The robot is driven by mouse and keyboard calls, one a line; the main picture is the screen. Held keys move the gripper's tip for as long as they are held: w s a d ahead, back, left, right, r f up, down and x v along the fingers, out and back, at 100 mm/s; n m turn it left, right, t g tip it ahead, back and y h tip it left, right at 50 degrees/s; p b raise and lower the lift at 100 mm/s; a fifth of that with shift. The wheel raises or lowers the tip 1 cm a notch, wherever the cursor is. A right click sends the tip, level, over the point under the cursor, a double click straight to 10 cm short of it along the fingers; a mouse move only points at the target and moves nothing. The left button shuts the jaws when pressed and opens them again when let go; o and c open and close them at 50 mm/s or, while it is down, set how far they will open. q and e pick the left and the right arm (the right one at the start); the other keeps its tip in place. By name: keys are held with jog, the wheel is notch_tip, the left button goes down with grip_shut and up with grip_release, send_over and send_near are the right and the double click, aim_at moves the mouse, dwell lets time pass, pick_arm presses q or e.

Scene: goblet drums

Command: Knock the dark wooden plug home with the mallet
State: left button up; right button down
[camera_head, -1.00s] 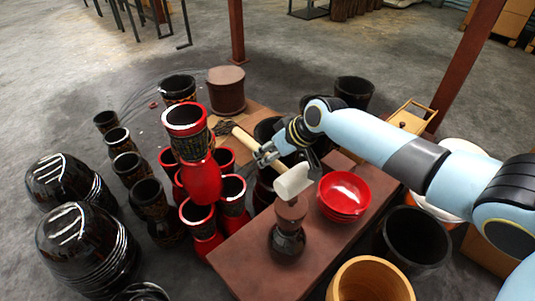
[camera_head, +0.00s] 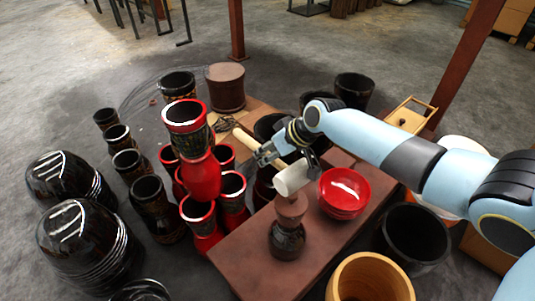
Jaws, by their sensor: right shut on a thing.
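My right gripper (camera_head: 268,156) reaches in from the right and is shut on the mallet's pale wooden handle (camera_head: 243,139). The mallet's white cylindrical head (camera_head: 292,178) is just above the plug, overlapping its top edge in the picture; I cannot tell whether they touch. The brown wooden plug (camera_head: 291,207) stands upright in the top of a small dark goblet-shaped body (camera_head: 287,240). This stands on the reddish-brown bench (camera_head: 245,260). How deep the plug sits is hard to see. My left gripper is out of view.
Red stacked bowls (camera_head: 343,192) sit on the bench just right of the plug. Red and black goblet drums (camera_head: 203,180) crowd the left side. A light wooden tub (camera_head: 370,280) and a black drum (camera_head: 414,236) stand at the front right.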

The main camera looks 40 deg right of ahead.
dwell(0.5)
notch_tip(320, 180, up, 5)
jog(key=p, duration=0.4)
jog(key=shift+r+p, duration=0.1)
jog(key=shift+p, duration=0.3)
